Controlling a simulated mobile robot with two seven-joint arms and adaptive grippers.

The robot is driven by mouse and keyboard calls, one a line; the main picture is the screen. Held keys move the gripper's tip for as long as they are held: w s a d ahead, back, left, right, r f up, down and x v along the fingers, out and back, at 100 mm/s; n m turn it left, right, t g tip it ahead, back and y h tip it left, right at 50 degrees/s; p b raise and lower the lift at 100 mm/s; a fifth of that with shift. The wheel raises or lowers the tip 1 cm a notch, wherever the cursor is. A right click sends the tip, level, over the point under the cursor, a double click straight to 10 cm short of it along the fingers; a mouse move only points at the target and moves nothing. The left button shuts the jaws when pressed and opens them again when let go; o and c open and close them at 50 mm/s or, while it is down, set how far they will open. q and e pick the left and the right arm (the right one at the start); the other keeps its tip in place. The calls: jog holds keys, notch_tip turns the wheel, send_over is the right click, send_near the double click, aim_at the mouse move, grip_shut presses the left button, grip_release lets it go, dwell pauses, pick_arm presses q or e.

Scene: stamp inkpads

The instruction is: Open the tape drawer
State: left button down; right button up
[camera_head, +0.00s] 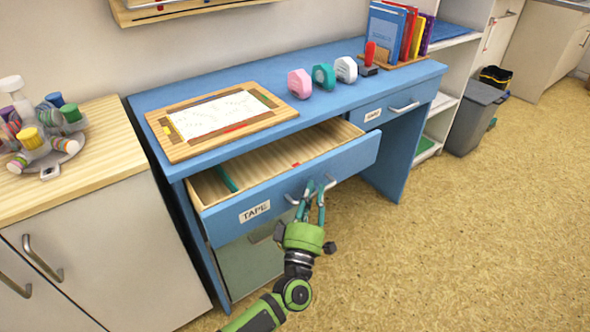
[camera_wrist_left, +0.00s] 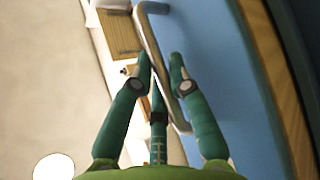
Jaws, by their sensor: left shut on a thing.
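The tape drawer (camera_head: 285,185) is a wide blue front with a "TAPE" label (camera_head: 255,212) under the blue desk top. It stands pulled out, and its pale wooden inside shows with a green item (camera_head: 227,179) at the left and a small red item (camera_head: 296,164). My left gripper (camera_head: 312,192) is at the drawer's metal handle, shut on it. In the left wrist view the handle (camera_wrist_left: 160,60) runs between the green fingers (camera_wrist_left: 160,70) beside the blue drawer front. My right gripper is in neither view.
A second drawer (camera_head: 390,108) at the right is closed. A wooden-topped cabinet (camera_head: 108,170) stands close at left. The floor at right is clear.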

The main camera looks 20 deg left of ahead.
pick_arm(q)
jog(key=s+d, duration=0.8)
jog(key=d, duration=0.2)
jog(key=shift+d+p, duration=0.2)
jog(key=shift+p, duration=0.15)
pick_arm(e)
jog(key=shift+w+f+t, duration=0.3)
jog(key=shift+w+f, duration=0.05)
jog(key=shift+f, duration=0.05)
pick_arm(q)
jog(key=c, duration=1.4)
grip_release()
jog(key=v, duration=1.2)
jog(key=shift+s, duration=0.1)
